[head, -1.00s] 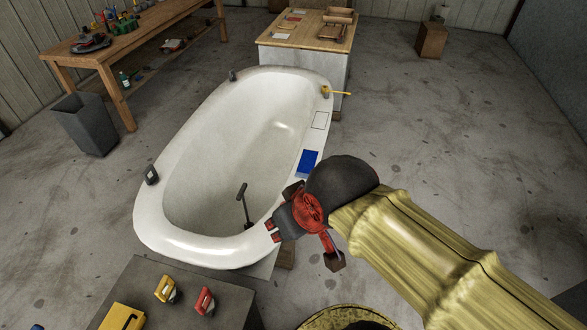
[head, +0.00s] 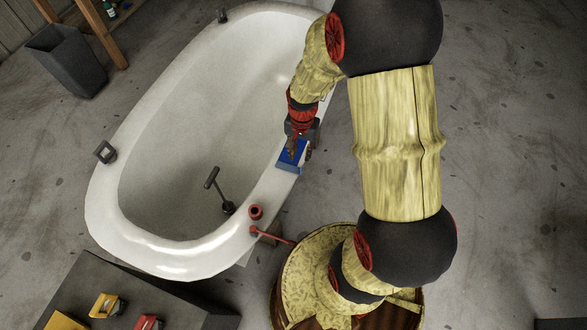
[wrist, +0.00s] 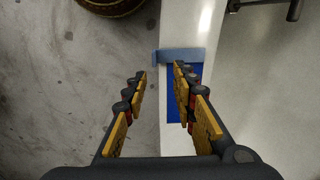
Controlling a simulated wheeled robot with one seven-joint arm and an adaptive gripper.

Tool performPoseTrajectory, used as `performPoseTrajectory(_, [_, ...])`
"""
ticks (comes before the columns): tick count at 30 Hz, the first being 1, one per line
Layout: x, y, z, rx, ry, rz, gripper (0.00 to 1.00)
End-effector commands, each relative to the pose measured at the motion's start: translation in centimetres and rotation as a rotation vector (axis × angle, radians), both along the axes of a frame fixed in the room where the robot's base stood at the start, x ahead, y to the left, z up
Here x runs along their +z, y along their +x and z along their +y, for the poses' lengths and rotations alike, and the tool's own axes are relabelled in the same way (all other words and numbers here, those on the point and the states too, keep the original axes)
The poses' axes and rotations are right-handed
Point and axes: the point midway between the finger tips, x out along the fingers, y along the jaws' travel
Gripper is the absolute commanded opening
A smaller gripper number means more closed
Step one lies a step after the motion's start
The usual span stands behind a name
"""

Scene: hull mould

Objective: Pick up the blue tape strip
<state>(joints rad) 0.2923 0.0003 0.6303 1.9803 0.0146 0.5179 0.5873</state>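The strip (head: 288,168) and patch also show in the head view, partly hidden by my gripper (head: 298,150). My gripper (wrist: 161,72) is open and empty. In the wrist view its right finger overlaps the patch and its left finger is over the floor. Contact cannot be told.
A red clamp (head: 256,212) sits on the rim close by; a grey clamp (head: 105,152) is on the far left rim. A dark table (head: 120,285) with several clamps is at lower left.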

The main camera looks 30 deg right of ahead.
Motion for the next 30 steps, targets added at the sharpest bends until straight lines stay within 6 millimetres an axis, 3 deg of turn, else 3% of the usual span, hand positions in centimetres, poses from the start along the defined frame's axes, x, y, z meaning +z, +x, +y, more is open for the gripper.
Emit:
performPoseTrajectory(6, [-2.7, -0.2, -0.2, -0.019, 0.003, 0.011, 0.27])
performPoseTrajectory(14, [-4.7, -0.3, -0.5, -0.017, 0.003, 0.008, 0.27])
performPoseTrajectory(21, [-8.2, -0.5, -1.0, -0.017, 0.003, 0.010, 0.27])
performPoseTrajectory(30, [-8.6, -0.4, -1.0, -0.016, 0.002, 0.007, 0.27])
